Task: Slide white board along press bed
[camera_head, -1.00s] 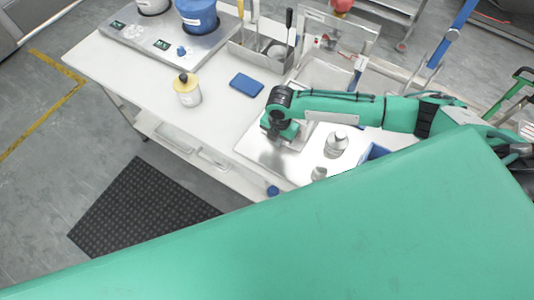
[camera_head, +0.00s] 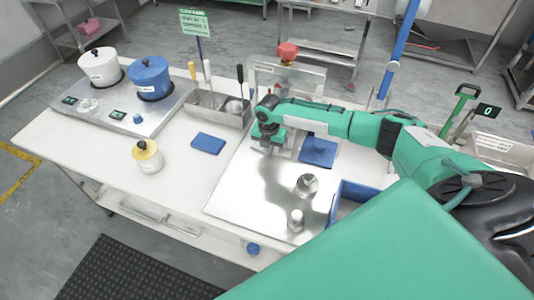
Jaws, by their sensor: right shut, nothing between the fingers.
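My right gripper (camera_head: 266,148) points down over the back left part of a shiny metal sheet (camera_head: 240,195) on the table. It is shut and empty. Behind it stands a press-like frame with a clear panel (camera_head: 313,80) and a red knob (camera_head: 287,51). A blue square plate (camera_head: 318,151) lies just right of the gripper, below my forearm. The foot of the frame is partly hidden by my right arm. I cannot clearly pick out a white board; a pale patch beside the gripper is too small to tell. My left gripper is not in view.
A steel caddy (camera_head: 205,110) with upright tools stands left of the gripper. Two metal bottles (camera_head: 307,185) and a blue bin (camera_head: 345,197) are nearer me. The front left of the sheet is clear.

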